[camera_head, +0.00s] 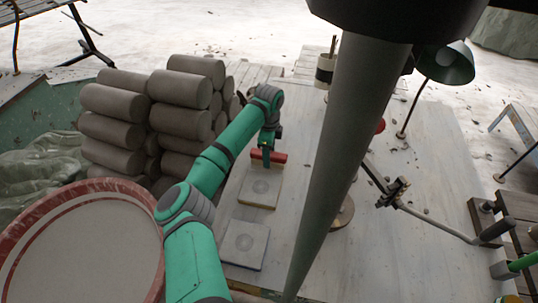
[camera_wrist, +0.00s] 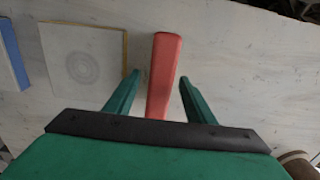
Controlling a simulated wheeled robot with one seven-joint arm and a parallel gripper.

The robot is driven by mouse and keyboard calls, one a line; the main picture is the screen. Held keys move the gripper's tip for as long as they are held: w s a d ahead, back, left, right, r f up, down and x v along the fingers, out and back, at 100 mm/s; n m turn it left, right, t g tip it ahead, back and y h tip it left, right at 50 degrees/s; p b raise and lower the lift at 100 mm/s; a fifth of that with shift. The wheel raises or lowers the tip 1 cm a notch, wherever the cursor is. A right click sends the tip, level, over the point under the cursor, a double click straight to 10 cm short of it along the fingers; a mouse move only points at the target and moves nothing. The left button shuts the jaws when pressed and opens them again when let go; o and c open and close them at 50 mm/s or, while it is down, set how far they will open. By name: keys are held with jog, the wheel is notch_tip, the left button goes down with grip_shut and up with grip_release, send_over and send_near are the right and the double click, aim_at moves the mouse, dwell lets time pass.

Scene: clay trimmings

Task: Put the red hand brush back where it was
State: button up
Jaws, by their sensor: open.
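The red hand brush (camera_head: 278,157) lies on the pale work table (camera_head: 415,240), just behind a square tile with a round mark (camera_head: 260,189). In the wrist view the brush (camera_wrist: 163,75) is a long red block between the two green fingers. My gripper (camera_head: 266,150) is above the brush in the head view. In the wrist view my gripper (camera_wrist: 158,85) is open, with a gap on each side of the brush. The near end of the brush is hidden behind the gripper body. I cannot tell how high the fingers are above the table.
A second square tile (camera_head: 244,245) lies nearer on the table. Stacked grey clay cylinders (camera_head: 182,105) stand to the left, with a large round red-rimmed tub (camera_head: 85,250) in front. A green lamp (camera_head: 449,65) and a metal bar (camera_head: 430,217) are to the right.

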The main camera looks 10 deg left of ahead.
notch_tip(320, 180, up, 10)
jog(key=shift+w+r, duration=0.2)
jog(key=shift+w, duration=0.1)
jog(key=shift+a, duration=0.1)
dwell(0.3)
